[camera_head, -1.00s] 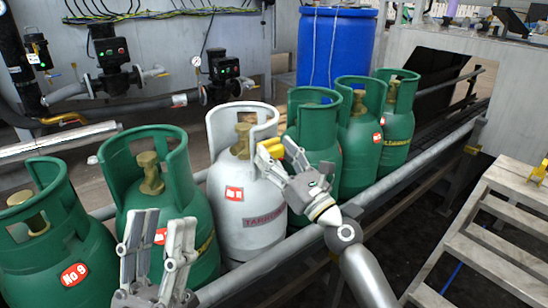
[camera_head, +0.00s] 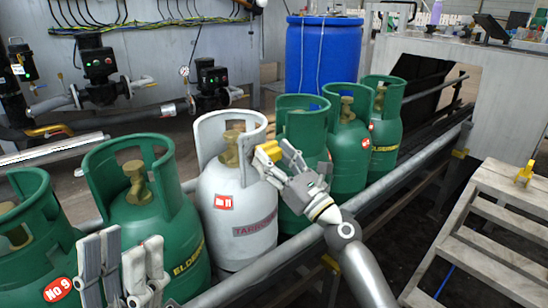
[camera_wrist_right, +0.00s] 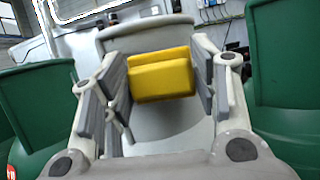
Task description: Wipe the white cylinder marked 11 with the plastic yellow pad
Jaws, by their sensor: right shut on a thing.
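The white cylinder (camera_head: 237,210) stands upright in the row, with a red number label on its shoulder and a dark red band with lettering below. My right gripper (camera_head: 279,157) is shut on the yellow pad (camera_head: 268,151) at the right side of the cylinder's collar. In the right wrist view the yellow pad (camera_wrist_right: 161,76) sits between the fingers, in front of the white collar (camera_wrist_right: 148,32). I cannot tell whether the pad touches it. My left gripper (camera_head: 122,262) is low at the left, fingers apart and empty, in front of a green cylinder (camera_head: 155,225).
Green cylinders stand on both sides, including one marked No 9 (camera_head: 25,245) and one right behind my right gripper (camera_head: 302,120). A grey rail (camera_head: 270,262) runs along the front. A blue drum (camera_head: 322,55) stands behind; wooden steps (camera_head: 490,240) are at the right.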

